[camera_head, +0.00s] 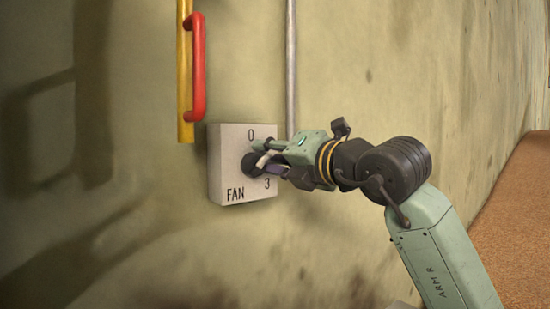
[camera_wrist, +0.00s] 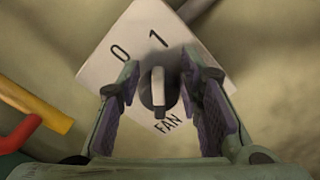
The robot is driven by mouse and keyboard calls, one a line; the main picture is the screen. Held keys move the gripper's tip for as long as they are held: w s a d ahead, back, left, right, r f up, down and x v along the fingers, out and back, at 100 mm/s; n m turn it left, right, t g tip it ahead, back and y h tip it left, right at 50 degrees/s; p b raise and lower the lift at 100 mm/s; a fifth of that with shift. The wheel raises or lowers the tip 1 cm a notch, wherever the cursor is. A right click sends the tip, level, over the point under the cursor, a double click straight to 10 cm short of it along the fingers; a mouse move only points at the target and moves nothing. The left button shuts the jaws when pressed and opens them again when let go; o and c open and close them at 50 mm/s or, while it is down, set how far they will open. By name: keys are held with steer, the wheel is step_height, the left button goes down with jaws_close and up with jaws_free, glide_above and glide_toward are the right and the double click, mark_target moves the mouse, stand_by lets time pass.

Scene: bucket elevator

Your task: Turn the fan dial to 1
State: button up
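The fan box (camera_head: 228,170) is a pale square plate on the wall, lettered FAN, with 0 at its top and 3 at lower right in the head view. Its round black dial (camera_wrist: 158,90) carries a light raised bar. In the wrist view the bar stands upright, in line with the 1 above it; the 0 is to its upper left. My gripper (camera_wrist: 163,95) is open, with one finger on each side of the dial and a gap to the bar on both sides. The 2 is not visible, and the right finger covers part of the box.
A red handle (camera_head: 198,68) on a yellow bar (camera_head: 185,90) stands just above and left of the box. A grey pipe (camera_head: 291,60) runs down the wall behind my gripper. The wall to the right is bare.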

steer(key=o, duration=0.5)
steer(key=shift+s+a, duration=0.1)
steer(key=shift+a, duration=0.25)
steer(key=shift+o, duration=0.6)
steer(key=shift+d, duration=0.2)
steer(key=v, duration=1.2)
